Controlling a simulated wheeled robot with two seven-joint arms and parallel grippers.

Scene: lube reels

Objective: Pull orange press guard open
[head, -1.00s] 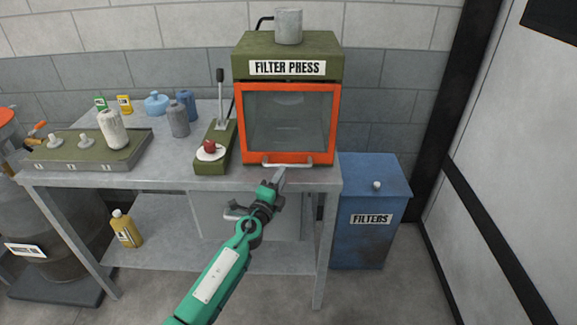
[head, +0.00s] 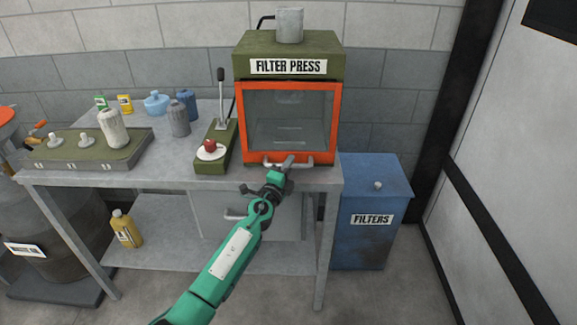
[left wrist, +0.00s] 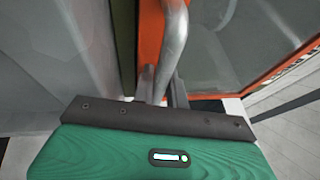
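The orange press guard (head: 334,125) is a framed clear window on the front of the filter press (head: 245,50). It looks closed. Its grey bar handle (head: 303,162) runs along the lower edge. My left gripper (head: 284,164) is at this handle. In the left wrist view the handle (left wrist: 173,40) runs down between the two fingers of my gripper (left wrist: 162,88), which lie close on both sides of it. They look shut on the bar. Part of the orange frame (left wrist: 150,35) shows behind the handle. My right gripper is not in view.
The grey bench (head: 170,180) carries a lever stand with a red button (head: 209,146), bottles (head: 179,120) and a green tray (head: 85,150). A blue filters bin (head: 372,195) stands right of the bench. Floor in front is clear.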

